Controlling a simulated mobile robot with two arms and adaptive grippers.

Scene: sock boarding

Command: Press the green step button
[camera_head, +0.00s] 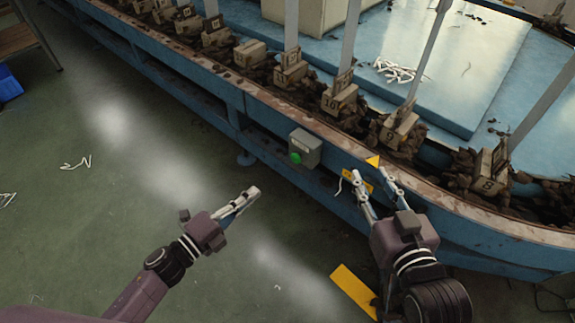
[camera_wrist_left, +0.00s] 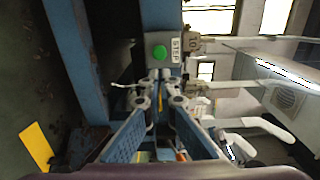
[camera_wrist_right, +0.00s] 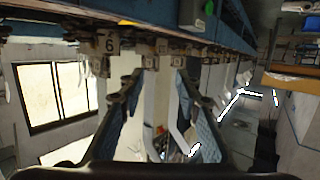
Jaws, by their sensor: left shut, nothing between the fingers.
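The green step button (camera_head: 296,158) sits on the front of a grey box (camera_head: 306,146) fixed to the side of the blue machine. The button also shows in the left wrist view (camera_wrist_left: 160,53), beside a STEP label, just beyond the fingertips. My left gripper (camera_head: 252,194) is shut and empty, to the lower left of the button and apart from it, over the floor. My right gripper (camera_head: 364,178) is open and empty, to the right of the box near the machine's edge. The green button also shows at the top of the right wrist view (camera_wrist_right: 209,7).
The blue machine (camera_head: 238,101) runs diagonally across the view, with numbered blocks (camera_head: 340,101) and upright grey boards (camera_head: 347,40) along its rim. A yellow floor marking (camera_head: 352,290) lies near my right arm. Green floor (camera_head: 110,190) is open at the left.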

